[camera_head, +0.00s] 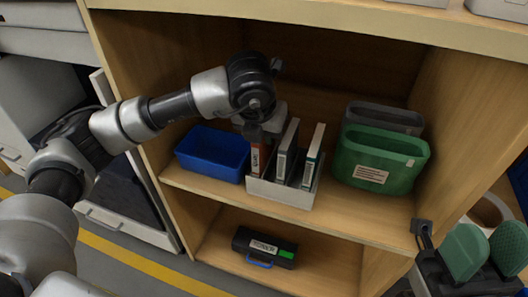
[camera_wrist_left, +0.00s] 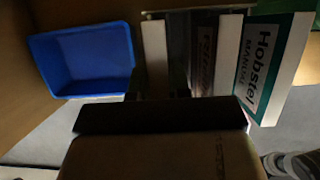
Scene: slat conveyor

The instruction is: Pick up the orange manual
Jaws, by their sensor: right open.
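The orange manual (camera_head: 257,158) stands at the left end of a pale holder (camera_head: 280,192) on the middle shelf, with its labelled spine facing out. My left gripper (camera_head: 263,133) is over its top and hides its upper part. I cannot tell whether the jaws are closed on it. In the left wrist view, a dark bar and a dim brown block fill the lower foreground; what they are is unclear. My right gripper (camera_head: 487,251) is open and empty at the lower right, with green pads apart.
A blue bin (camera_head: 212,152) stands left, green (camera_head: 380,160) and grey bins right. A black case (camera_head: 264,247) lies below.

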